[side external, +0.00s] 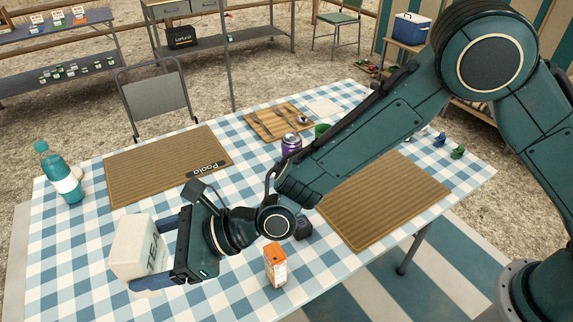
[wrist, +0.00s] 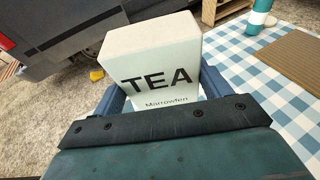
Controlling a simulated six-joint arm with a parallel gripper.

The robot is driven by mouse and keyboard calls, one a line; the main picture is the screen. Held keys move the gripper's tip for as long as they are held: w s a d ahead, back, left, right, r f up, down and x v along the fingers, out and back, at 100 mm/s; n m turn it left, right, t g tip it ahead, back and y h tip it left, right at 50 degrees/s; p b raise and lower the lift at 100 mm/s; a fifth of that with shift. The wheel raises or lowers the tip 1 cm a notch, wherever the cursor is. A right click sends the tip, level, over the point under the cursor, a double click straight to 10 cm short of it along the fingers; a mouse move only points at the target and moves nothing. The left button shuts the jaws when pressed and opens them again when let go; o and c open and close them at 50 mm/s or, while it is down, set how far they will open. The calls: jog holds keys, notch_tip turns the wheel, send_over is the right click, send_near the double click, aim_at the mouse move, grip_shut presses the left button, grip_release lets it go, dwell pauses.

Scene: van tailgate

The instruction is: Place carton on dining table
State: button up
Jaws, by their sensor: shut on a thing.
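My gripper (side external: 158,252) is shut on a white box-shaped carton (side external: 137,246) marked "TEA". In the wrist view the carton (wrist: 150,70) sits between both fingers, its lettered face towards the camera and its underside hidden. The dining table (side external: 85,237) has a blue and white checked cloth. In the side view the carton appears in front of the table's left part; the wrist view shows gravel behind it and the cloth (wrist: 255,62) to its right. I cannot tell its exact height. A small orange and white carton (side external: 275,265) stands upright on the table, right of my gripper.
A teal bottle (side external: 66,178) stands at the table's left edge. Two brown mats (side external: 165,163) (side external: 385,200) lie on the cloth. A purple can (side external: 291,147), a green cup (side external: 321,130) and a wooden board with cutlery (side external: 270,122) are farther back. A dark object (side external: 303,228) is near my wrist.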

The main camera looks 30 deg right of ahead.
jog(key=shift+f, duration=0.15)
notch_tip(320, 180, down, 16)
dwell(0.6)
jog(key=shift+f, duration=1.85)
jog(key=shift+f, duration=0.15)
jog(key=o, duration=1)
jog(key=shift+c, duration=0.2)
jog(key=shift+d+r, duration=0.1)
jog(key=shift+r, duration=0.1)
